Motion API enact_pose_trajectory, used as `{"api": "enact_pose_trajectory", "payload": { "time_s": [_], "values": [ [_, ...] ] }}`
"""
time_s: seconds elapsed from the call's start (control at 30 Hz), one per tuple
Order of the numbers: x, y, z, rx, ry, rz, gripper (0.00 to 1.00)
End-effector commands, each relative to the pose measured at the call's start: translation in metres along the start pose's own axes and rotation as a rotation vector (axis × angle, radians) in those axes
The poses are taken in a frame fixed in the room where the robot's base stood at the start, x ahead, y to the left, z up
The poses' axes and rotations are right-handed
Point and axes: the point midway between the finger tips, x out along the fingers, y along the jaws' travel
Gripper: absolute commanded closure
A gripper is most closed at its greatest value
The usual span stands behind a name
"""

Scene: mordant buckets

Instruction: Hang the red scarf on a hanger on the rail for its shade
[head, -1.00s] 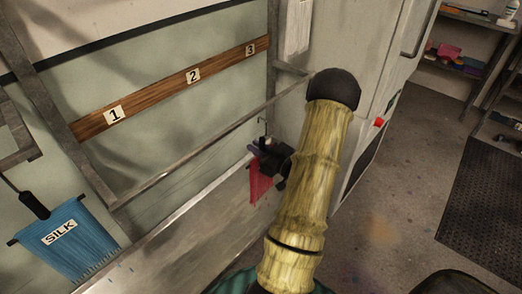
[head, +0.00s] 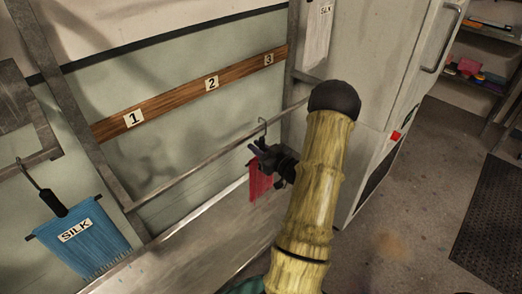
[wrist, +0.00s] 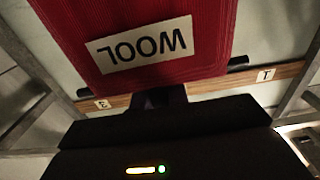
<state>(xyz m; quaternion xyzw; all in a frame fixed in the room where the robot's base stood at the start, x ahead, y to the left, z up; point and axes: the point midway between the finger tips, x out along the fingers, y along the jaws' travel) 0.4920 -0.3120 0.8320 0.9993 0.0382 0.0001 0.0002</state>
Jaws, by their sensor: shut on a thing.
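The red scarf (head: 261,186) hangs on a dark hanger with a thin hook (head: 262,124). My gripper (head: 262,158) is shut on the hanger's dark grip, above the cloth. In the wrist view the red scarf (wrist: 205,62) fills the top and bears a white WOOL label (wrist: 138,45), seen upside down. The metal rail (head: 195,168) runs under the numbered board. The hook overlaps the rail's right part in the head view; I cannot tell whether it touches or hangs over it.
A wooden board (head: 175,100) marked 1, 2 and 3 is on the wall behind the rail. A blue scarf (head: 85,240) labelled SILK hangs on a separate rack at left. A white cabinet (head: 385,75) stands right of the rail. The rail looks empty left of my gripper.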

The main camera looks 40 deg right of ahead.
Motion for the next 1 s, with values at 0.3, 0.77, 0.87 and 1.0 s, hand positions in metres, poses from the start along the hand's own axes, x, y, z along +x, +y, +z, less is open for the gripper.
{"api": "enact_pose_trajectory", "payload": {
  "time_s": [0.3, 0.77, 0.87, 1.0],
  "values": [
    [0.004, 0.0, 0.018, 0.001, 0.0, 0.0, 1.0],
    [0.005, -0.001, 0.021, 0.0, 0.001, -0.001, 1.0],
    [0.005, -0.001, 0.021, 0.0, 0.0, -0.001, 0.64],
    [0.005, -0.001, 0.021, 0.001, 0.0, -0.001, 0.59]
  ]
}}
